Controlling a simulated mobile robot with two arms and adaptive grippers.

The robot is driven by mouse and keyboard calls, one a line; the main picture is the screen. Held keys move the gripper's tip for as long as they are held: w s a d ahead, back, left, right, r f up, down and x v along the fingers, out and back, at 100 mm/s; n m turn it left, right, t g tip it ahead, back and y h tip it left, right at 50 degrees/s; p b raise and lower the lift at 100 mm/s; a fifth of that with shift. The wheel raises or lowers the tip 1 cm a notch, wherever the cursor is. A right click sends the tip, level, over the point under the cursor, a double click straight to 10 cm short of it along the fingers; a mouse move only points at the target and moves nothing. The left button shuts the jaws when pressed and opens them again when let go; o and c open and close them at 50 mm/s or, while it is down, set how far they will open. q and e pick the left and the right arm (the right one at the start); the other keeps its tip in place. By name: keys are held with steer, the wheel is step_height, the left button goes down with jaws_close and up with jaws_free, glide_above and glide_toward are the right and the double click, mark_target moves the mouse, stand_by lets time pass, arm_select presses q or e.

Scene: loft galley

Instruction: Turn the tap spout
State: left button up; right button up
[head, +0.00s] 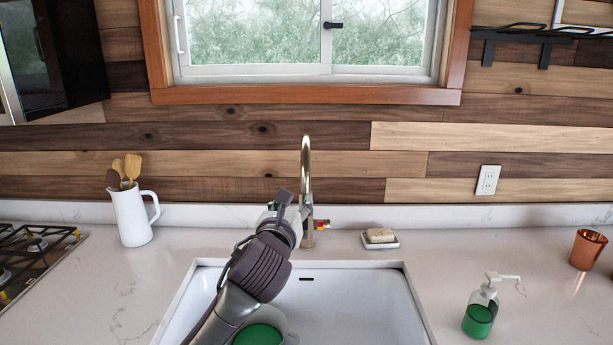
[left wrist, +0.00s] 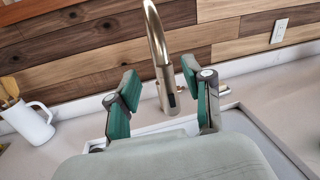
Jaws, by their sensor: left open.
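The tap spout (head: 306,160) is a tall brass-coloured tube behind the sink, rising from the counter and bending over at the top. In the left wrist view the spout (left wrist: 156,40) comes down between the fingers, with its dark-tipped outlet low in the gap. My left gripper (head: 288,203) reaches over the sink from the front. It also shows in the left wrist view (left wrist: 160,72), with its two green-padded fingers apart, one on each side of the spout. I see a gap on both sides and no clear contact. The gripper hides part of the tap's lower body. My right gripper is out of view.
A white sink (head: 350,305) lies under the arm. A white jug (head: 131,218) with utensils stands left. A soap dish (head: 380,240), a green soap bottle (head: 481,308) and a copper cup (head: 587,249) stand right. The wooden wall (head: 400,165) is close behind the tap.

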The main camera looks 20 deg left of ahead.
mark_target(304, 178)
arm_select(q)
steer(key=w+p, duration=0.1)
steer(key=w, duration=0.3)
steer(key=w+a+p, duration=0.1)
steer(key=w, duration=0.3)
steer(key=w+p, duration=0.1)
steer(key=w, duration=0.3)
steer(key=shift+w+a+r, duration=0.15)
steer(key=shift+w+a, duration=0.05)
steer(key=shift+w, duration=0.7)
steer(key=shift+c, duration=0.4)
jaws_close()
